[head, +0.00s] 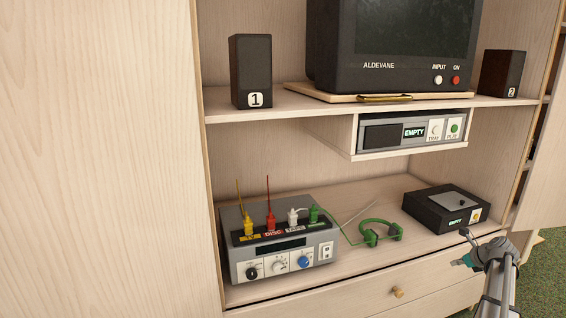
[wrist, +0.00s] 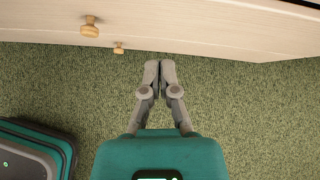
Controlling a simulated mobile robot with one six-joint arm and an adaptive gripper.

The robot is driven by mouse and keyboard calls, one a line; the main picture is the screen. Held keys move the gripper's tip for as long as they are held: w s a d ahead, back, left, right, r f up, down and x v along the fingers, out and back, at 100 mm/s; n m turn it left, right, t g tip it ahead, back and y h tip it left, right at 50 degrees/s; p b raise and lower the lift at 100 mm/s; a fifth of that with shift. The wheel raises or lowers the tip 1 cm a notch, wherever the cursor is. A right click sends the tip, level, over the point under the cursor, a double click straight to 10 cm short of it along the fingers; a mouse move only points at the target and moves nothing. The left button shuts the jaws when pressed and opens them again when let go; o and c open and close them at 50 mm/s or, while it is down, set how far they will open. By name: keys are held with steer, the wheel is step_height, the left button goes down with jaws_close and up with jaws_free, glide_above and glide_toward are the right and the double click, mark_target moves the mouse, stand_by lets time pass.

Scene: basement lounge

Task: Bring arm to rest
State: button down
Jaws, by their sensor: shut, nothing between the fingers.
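My gripper (wrist: 159,72) shows in the wrist view, pointing down over the green carpet. Its two grey fingers are together with nothing between them. It is in front of the wooden cabinet and apart from it. In the head view my arm is at the lower right, in front of the cabinet's right part; the fingertips cannot be made out clearly there.
The cabinet's drawer front with a round knob (head: 397,292) is close to my arm. The lower shelf holds a grey switch box (head: 290,262), green headphones (head: 380,233) and a black player (head: 440,205). Above are a television (head: 395,45) and speakers (head: 250,70). Carpet (wrist: 250,110) is open below.

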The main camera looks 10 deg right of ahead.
steer(key=s+a+f+n+g, duration=0.15)
steer(key=a+n, duration=0.65)
steer(key=a, duration=0.8)
steer(key=s+a+f+n+g, duration=0.1)
steer(key=a+f+n+g, duration=0.15)
steer(key=a+n, duration=0.95)
steer(key=s+a+n+g+h, duration=0.1)
steer(key=s+a+n, duration=0.3)
steer(key=a, duration=0.4)
steer(key=s+a+n+g, duration=0.2)
steer(key=s+a+n, duration=0.25)
steer(key=a, duration=0.35)
steer(key=s+a+n+g+h, duration=0.1)
steer(key=s+a+n, duration=0.2)
steer(key=s+a, duration=0.35)
step_height(320, 180, up, 34)
steer(key=w+a+p, duration=0.1)
steer(key=a+p, duration=0.1)
steer(key=p, duration=3.3)
steer(key=shift+w+r, duration=0.15)
steer(key=shift+w, duration=0.15)
steer(key=shift+n, duration=0.25)
